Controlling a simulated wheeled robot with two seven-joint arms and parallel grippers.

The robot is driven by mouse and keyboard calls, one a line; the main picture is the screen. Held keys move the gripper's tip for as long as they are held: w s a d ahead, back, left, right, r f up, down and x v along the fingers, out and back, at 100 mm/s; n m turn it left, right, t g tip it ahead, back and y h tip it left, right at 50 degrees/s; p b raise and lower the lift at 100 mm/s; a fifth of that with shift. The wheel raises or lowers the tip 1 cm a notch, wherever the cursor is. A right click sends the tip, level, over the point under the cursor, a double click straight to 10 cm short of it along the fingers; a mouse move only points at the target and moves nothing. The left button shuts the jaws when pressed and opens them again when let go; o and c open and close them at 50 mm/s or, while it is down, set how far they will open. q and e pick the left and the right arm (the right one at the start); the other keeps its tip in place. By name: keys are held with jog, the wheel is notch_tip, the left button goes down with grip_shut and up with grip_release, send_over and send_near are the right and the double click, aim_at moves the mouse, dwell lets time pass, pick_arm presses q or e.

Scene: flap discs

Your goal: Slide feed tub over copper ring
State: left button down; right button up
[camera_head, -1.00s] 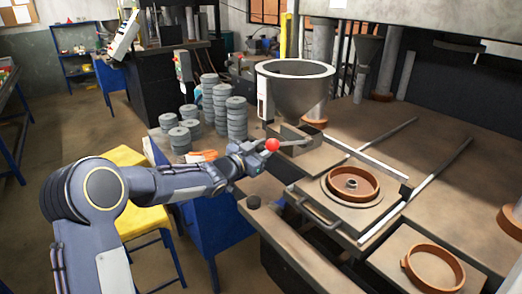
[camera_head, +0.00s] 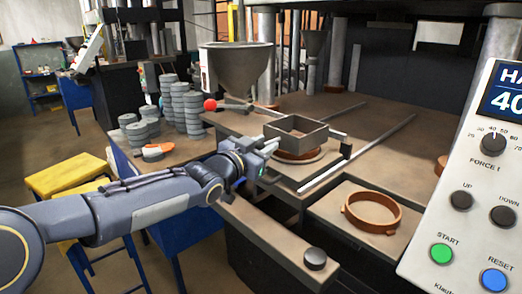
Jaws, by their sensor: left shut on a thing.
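The feed tub (camera_head: 297,142), a dark square open frame, stands over the copper ring (camera_head: 299,157) in the head view. The ring's front edge shows just below the tub; its centre and far side are hidden. I cannot tell whether the two touch. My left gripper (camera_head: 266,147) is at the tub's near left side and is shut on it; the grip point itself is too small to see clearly. My right gripper is not in view.
The grey hopper (camera_head: 236,70) stands behind left, with a red-knobbed lever (camera_head: 210,104). Two metal rails cross the press table. Another copper-coloured ring (camera_head: 372,213) lies at front right. A control panel (camera_head: 460,185) fills the right edge. Grey disc stacks (camera_head: 194,112) stand left.

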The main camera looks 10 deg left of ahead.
pick_arm(q)
jog(key=shift+s+d+f, duration=0.1)
jog(key=shift+d, duration=0.15)
jog(key=c, duration=1.1)
grip_release()
jog(key=shift+s, duration=0.1)
jog(key=shift+s+a, duration=0.1)
jog(key=shift+a, duration=0.05)
jog(key=v, duration=0.7)
jog(key=shift+s, duration=0.25)
